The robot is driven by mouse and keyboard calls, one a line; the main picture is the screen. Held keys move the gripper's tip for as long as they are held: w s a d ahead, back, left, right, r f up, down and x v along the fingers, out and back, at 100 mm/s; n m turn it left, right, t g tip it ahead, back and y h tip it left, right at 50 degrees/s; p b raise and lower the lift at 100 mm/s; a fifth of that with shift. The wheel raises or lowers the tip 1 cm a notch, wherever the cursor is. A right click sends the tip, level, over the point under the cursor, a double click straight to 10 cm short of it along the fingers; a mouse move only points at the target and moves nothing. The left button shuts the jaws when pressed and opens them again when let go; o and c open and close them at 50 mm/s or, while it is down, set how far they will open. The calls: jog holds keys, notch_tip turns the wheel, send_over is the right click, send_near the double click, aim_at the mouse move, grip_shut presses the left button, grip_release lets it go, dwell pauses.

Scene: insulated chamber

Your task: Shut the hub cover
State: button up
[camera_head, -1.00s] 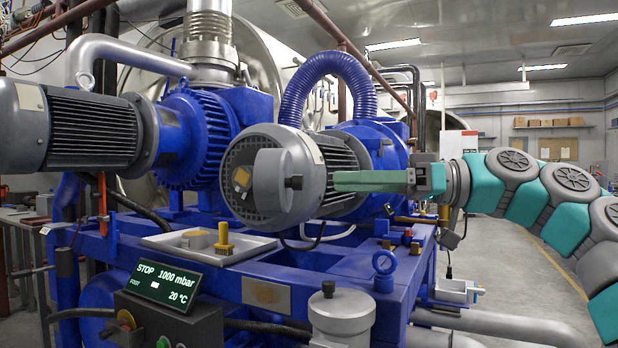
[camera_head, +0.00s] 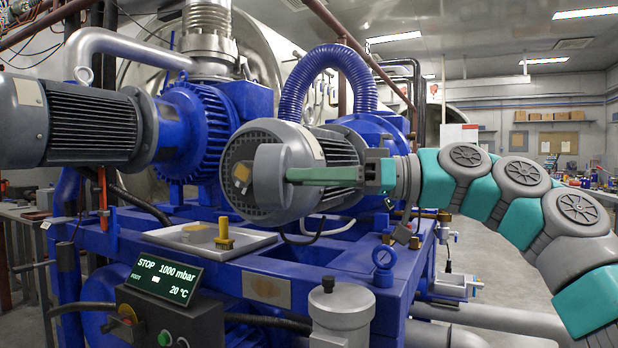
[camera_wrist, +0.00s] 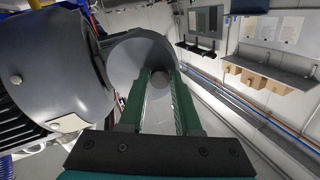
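The hub cover (camera_head: 272,195) is a smooth grey round cap at the near end of the grey finned motor (camera_head: 335,150). It stands out from the motor's face, and a yellow part (camera_head: 241,173) shows beside it on the left. In the wrist view, the cover (camera_wrist: 128,58) lies ahead, and a round knob (camera_wrist: 160,78) shows between the two green fingers (camera_wrist: 160,76). The fingers are apart; I cannot tell whether they touch the knob.
A second motor (camera_head: 85,125) is at the left. A blue corrugated hose (camera_head: 295,90) arches above. The floor at right is open.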

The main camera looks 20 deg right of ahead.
grip_shut()
dwell(1.0)
